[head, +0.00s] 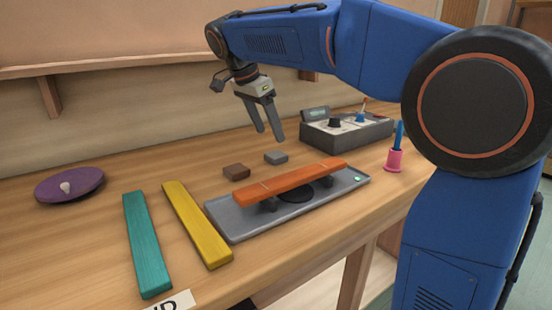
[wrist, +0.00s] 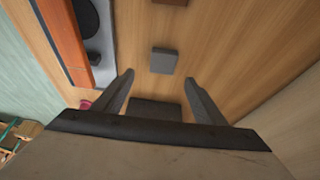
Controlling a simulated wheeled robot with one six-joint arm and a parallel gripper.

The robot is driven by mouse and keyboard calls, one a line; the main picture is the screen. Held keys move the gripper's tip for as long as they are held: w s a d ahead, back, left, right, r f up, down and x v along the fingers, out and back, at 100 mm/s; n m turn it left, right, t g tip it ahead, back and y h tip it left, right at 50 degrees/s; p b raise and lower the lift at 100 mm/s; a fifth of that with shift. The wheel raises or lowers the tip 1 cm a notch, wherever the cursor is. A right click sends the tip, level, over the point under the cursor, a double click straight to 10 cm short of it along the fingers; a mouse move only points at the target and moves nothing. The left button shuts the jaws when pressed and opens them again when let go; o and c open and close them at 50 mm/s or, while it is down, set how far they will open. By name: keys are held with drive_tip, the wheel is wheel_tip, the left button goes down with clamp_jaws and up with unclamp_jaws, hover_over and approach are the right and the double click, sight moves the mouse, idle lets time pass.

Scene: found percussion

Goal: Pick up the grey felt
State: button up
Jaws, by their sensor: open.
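The grey felt (head: 276,157) is a small flat grey block lying on the wooden table, behind the orange bar. In the wrist view the grey felt (wrist: 164,61) lies flat, ahead of and between the lines of the two fingers. My gripper (head: 268,137) is open and empty, above the table and over the area of the felt. In the wrist view my gripper (wrist: 160,85) shows both fingers spread apart, with nothing between the tips. The felt is clear of the fingers and nothing covers it.
A brown block (head: 236,172) lies left of the felt. An orange bar (head: 291,181) rests on a grey tray (head: 230,225) in front. Yellow (head: 197,223) and teal (head: 147,244) bars and a purple disc (head: 69,185) are left.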

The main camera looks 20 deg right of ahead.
sight(276, 154)
drive_tip(key=x, duration=0.2)
drive_tip(key=shift+d+f, duration=0.2)
drive_tip(key=shift+f, duration=0.15)
drive_tip(key=shift+w+a+x, duration=0.1)
drive_tip(key=shift+a+x, duration=0.05)
drive_tip(key=shift+x, duration=1.2)
drive_tip(key=shift+w+a+x, duration=0.15)
drive_tip(key=shift+x, duration=1.2)
drive_tip(key=c, duration=1.1)
